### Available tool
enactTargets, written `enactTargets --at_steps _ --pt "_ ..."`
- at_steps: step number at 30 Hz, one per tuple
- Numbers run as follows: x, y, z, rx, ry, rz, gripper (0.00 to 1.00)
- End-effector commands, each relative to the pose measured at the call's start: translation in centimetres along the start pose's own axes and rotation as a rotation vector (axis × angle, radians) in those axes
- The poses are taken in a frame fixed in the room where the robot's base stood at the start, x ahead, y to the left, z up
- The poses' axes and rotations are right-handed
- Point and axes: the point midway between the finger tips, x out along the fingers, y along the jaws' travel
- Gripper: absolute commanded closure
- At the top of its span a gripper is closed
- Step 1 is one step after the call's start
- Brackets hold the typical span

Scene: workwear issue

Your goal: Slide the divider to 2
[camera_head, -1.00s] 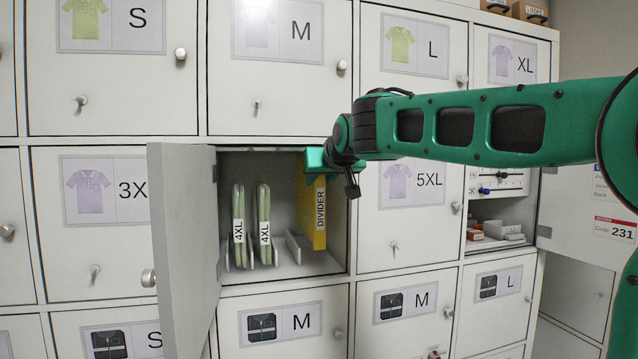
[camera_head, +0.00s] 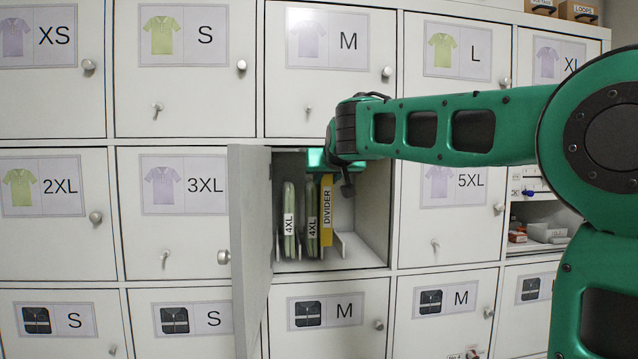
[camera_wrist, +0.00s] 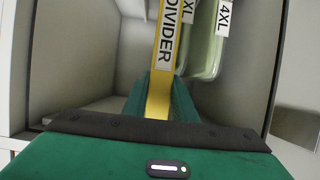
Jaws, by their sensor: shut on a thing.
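The yellow divider (camera_head: 326,209), labelled DIVIDER, stands upright in the open 4XL locker compartment. My gripper (camera_head: 318,160) reaches into the top of that compartment and is shut on the divider's upper part. In the wrist view the yellow divider (camera_wrist: 160,75) runs down between the green fingers (camera_wrist: 158,100). Two green folded garments labelled 4XL (camera_head: 289,222) stand to its left in the head view, the nearer one (camera_head: 312,218) close beside it or touching. I see no number 2 marking in the compartment; the fingertips are partly hidden in the head view.
The open locker door (camera_head: 249,250) stands out at the compartment's left. Low slot ribs (camera_head: 338,243) rise from the floor, and the compartment's right part is empty. Closed doors with knobs surround it, and another open compartment (camera_head: 535,215) is at the right.

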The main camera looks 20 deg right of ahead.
Motion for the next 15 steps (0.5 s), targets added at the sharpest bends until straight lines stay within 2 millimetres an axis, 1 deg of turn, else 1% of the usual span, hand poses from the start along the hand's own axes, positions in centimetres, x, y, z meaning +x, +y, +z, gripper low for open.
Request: enactTargets --at_steps 9,10,12,15 --pt "-0.01 0.10 0.11 0.000 -0.003 0.002 1.00" --pt "-0.02 0.11 0.11 0.000 -0.003 0.002 0.70" --pt "-0.02 0.14 0.09 0.001 -0.002 0.002 0.56" --pt "0.00 0.23 0.07 0.001 -0.002 0.003 0.56"
